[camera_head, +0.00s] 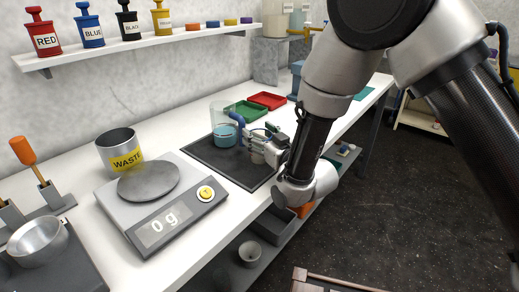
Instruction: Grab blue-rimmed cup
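A clear cup (223,128) with blue liquid in its lower part stands upright on a dark mat (208,157) on the white bench. A small blue curved piece (238,119) shows at its right side; I cannot tell whether it belongs to the cup or to my gripper. My gripper (250,138) is low over the right part of the mat, just right of the cup, and points left towards it. The fingers are small and partly hidden by my arm. I cannot tell whether they touch the cup or how far apart they are.
A scale (160,228) reading "0 g" and a WASTE can (120,150) stand left of the mat. Green (246,110) and red (267,100) trays lie behind. A metal bowl (38,241) is at the left. Labelled pots line the wall shelf (130,45).

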